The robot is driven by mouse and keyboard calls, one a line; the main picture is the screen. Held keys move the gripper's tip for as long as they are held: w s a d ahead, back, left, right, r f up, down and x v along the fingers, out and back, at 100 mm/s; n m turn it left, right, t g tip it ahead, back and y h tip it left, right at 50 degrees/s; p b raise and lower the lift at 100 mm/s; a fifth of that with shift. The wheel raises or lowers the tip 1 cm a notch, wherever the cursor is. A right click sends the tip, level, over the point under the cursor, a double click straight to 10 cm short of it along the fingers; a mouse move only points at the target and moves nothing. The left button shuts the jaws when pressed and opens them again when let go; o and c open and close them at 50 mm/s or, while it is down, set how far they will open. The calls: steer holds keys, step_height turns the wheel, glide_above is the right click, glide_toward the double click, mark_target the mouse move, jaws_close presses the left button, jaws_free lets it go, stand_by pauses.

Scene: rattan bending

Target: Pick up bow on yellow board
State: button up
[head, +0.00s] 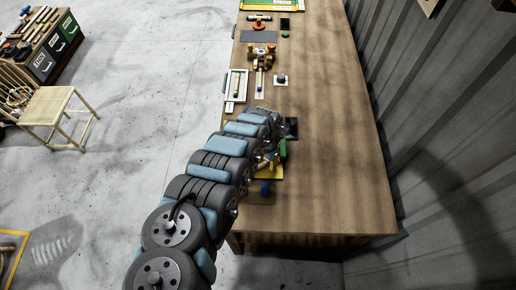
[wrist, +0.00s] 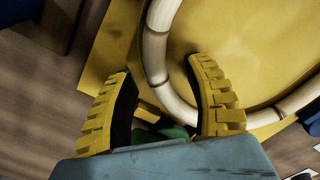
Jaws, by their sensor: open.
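The bow is a pale rattan pole with darker joint bands (wrist: 156,45), bent in a curve over the yellow board (wrist: 235,40) in the wrist view. My gripper (wrist: 160,68) is open, with yellow ribbed fingers and dark inner pads. In the picture, one stretch of the bow passes between the fingertips, then runs behind the right finger and out to the right. I cannot tell whether the fingers touch it. In the head view, only a yellow edge of the board (head: 268,171) shows beyond my arm; the bow is hidden there.
A green part (wrist: 170,131) lies near the finger bases. The wooden workbench (head: 325,170) is clear on its right side, beside the corrugated wall (head: 440,120). Several small tools and a white tray (head: 236,88) lie farther back. A rattan chair (head: 50,105) stands at left.

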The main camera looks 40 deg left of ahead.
jaws_close()
stand_by(0.3)
steer(key=shift+r, duration=1.55)
steer(key=s+d+r+p, duration=0.6)
steer(key=s+r+p, duration=0.4)
steer(key=s+p, duration=0.2)
steer(key=shift+d+p, duration=0.3)
steer(key=shift+p, duration=0.75)
